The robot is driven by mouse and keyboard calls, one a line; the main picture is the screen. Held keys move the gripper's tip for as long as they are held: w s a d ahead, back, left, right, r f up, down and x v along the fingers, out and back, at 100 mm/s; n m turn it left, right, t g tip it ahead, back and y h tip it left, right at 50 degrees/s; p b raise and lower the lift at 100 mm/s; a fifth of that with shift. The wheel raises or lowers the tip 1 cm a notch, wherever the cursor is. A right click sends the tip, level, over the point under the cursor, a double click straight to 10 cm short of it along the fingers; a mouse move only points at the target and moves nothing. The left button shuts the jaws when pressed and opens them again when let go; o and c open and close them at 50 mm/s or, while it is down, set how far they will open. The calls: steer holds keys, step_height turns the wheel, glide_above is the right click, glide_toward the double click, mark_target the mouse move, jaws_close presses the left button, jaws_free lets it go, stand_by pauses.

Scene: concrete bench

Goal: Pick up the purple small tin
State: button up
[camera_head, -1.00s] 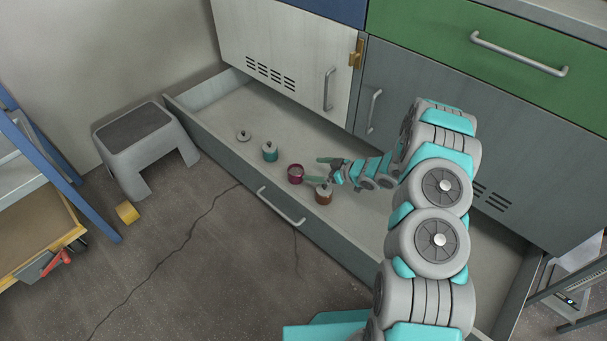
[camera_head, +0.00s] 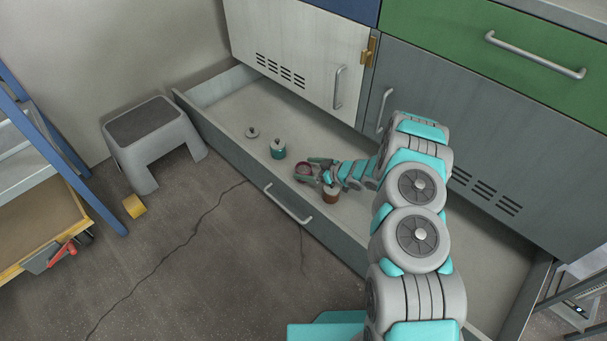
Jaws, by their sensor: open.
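The purple small tin (camera_head: 303,168) stands in the open bottom drawer (camera_head: 236,138). It is a small round reddish-purple tin, partly hidden by my gripper. My gripper (camera_head: 306,170) is open, with its fingers at the tin, one on the far side and one on the near side. I cannot tell whether the fingers touch it. A brown tin with a grey top (camera_head: 331,192) stands close to the gripper on the near right. A teal tin with a grey top (camera_head: 278,149) stands to the left.
A small grey lidded item (camera_head: 252,132) lies farther left in the drawer. The drawer's front wall with its handle (camera_head: 287,204) borders the near side. A grey step stool (camera_head: 150,135) and a yellow roll (camera_head: 134,206) are on the floor.

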steer(key=shift+a+f, duration=0.1)
steer(key=c, duration=1.5)
